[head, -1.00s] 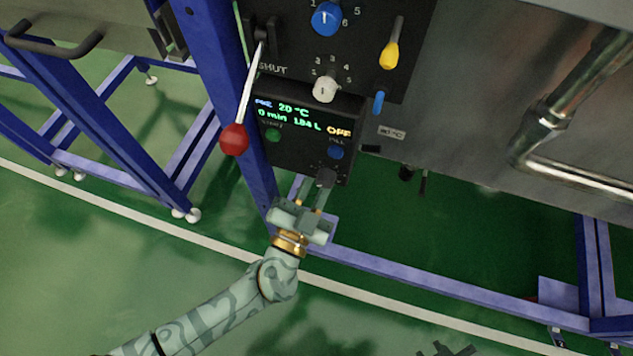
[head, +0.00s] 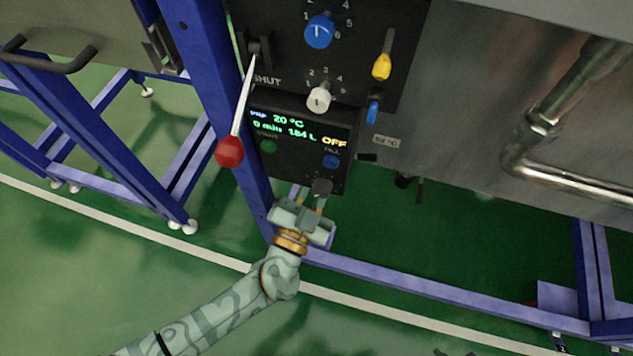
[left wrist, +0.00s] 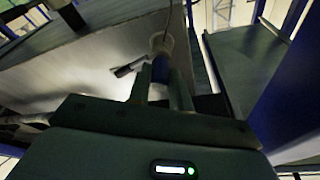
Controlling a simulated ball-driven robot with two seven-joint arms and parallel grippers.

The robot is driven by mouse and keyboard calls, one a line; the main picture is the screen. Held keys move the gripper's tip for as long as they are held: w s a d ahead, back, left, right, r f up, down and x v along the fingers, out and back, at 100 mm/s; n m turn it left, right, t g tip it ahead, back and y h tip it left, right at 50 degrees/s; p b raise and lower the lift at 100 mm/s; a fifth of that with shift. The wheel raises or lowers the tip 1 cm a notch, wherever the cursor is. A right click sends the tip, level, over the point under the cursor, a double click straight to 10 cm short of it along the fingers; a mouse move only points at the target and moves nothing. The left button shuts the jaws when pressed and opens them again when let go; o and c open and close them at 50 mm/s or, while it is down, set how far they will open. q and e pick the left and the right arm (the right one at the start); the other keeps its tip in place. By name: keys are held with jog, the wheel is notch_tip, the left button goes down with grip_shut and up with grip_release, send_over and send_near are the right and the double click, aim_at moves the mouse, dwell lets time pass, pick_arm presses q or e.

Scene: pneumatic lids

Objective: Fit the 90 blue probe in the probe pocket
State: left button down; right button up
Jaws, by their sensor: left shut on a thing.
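My left gripper (head: 312,197) is just below the dark control box, with its fingers pointing up. A small plate reading a °C value, possibly 90 (head: 387,141), sits on the steel wall right of the box. A short dark fitting (head: 367,157) is below it. I cannot tell which part is the probe pocket. My right gripper is not in view.
The control box (head: 300,127) hangs close above my left gripper. A red-knobbed lever (head: 230,151) is to its left. A yellow handle (head: 382,67) and a blue handle (head: 373,110) are at its upper right. A blue frame rail (head: 440,288) runs below; green floor is open in front.

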pick_arm(q)
jog(key=shift+w+d, duration=0.1)
jog(key=shift+w, duration=0.1)
jog(key=c, duration=1.2)
grip_release()
jog(key=shift+v, duration=3.5)
jog(key=p+v, duration=0.1)
jog(key=v, duration=1.5)
jog(key=shift+s+f, duration=0.15)
jog(key=shift+f, duration=0.05)
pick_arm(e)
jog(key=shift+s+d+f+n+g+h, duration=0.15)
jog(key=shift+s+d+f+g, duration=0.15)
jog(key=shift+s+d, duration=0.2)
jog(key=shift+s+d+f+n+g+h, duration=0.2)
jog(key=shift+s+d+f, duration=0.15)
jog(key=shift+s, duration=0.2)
